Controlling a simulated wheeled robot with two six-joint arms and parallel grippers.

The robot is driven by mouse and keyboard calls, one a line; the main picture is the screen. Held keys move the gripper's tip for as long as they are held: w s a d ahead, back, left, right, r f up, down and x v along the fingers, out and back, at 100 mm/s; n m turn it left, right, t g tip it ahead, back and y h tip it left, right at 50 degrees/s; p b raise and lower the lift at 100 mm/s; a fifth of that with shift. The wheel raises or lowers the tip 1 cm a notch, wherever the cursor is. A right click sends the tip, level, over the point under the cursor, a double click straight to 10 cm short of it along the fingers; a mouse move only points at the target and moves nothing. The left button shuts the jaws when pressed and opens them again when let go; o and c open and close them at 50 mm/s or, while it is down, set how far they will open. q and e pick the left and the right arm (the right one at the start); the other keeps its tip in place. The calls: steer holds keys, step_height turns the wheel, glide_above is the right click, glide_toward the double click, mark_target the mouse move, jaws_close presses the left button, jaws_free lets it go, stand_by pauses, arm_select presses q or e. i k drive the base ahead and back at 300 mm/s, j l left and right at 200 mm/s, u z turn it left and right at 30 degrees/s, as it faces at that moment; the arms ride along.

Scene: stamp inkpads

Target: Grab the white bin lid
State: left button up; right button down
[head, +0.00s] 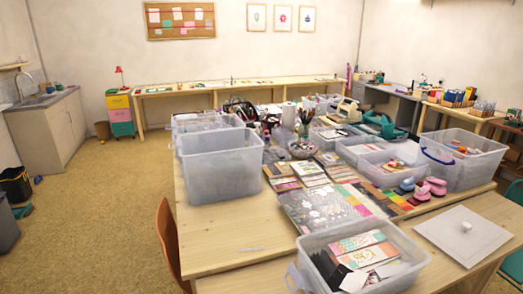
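A white, flat, square lid (455,243) with a small round white knob on its top lies on the wooden table (225,240) at the front right in the head view. It lies to the right of a clear plastic bin filled with cards, and nothing lies on top of it. Neither of my grippers shows in the head view.
An open clear bin (305,280) with cards stands at the front edge. Pink punches (430,190) sit close behind the lid. The table's front left is mostly bare.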

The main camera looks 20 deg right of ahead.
mark_target(466, 236)
steer(key=z, duration=2)
steer(key=i+l+u, duration=0.1)
steer(key=i+l, duration=0.6)
steer(key=i+j, duration=0.05)
steer(key=i, duration=0.05)
